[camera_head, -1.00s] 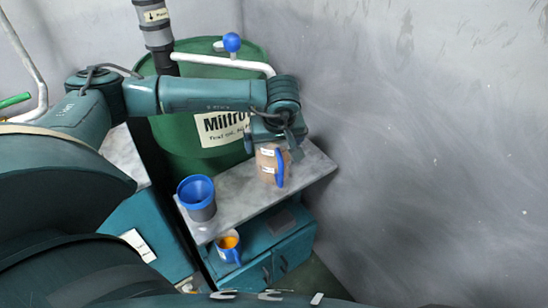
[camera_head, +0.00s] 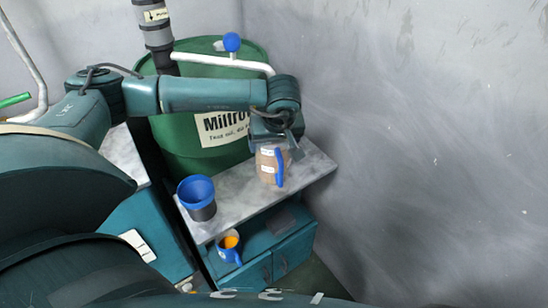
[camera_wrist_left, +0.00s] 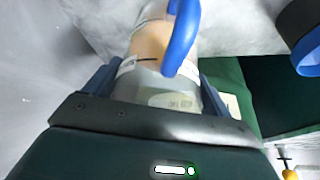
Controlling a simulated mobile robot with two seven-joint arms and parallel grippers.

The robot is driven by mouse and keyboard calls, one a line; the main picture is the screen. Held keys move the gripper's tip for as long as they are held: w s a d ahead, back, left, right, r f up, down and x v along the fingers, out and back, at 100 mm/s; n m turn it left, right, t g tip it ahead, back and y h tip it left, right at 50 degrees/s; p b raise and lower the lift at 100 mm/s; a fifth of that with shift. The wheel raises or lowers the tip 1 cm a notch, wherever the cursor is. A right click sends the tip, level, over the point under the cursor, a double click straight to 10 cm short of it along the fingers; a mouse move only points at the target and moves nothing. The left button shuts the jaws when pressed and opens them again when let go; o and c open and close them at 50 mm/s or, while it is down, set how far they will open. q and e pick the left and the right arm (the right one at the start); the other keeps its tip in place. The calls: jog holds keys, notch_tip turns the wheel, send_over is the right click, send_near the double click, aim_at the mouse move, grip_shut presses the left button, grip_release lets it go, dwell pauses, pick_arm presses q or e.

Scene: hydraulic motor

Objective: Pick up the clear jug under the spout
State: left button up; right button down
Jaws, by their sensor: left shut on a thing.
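A clear jug (camera_head: 267,165) with brown contents, white labels and a blue handle stands upright on the grey shelf top (camera_head: 238,190), in front of the green barrel. My left gripper (camera_head: 270,146) is at the jug's upper part, and the arm link hides the top. In the left wrist view the jug (camera_wrist_left: 160,90) lies between the two blue fingers of my left gripper (camera_wrist_left: 155,88), which is shut on it. The blue handle points away from the palm. I cannot make out a spout above the jug. My right gripper is not in view.
A blue-rimmed funnel or cup (camera_head: 197,196) stands left of the jug. A small blue-handled jug with orange contents (camera_head: 229,246) is below, near the teal cabinet (camera_head: 290,258). The green barrel (camera_head: 185,150) is close behind, and a grey wall (camera_head: 430,150) bounds the right.

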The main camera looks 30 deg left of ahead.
pick_arm(q)
jog(key=shift+r, duration=0.1)
jog(key=shift+c, duration=1.1)
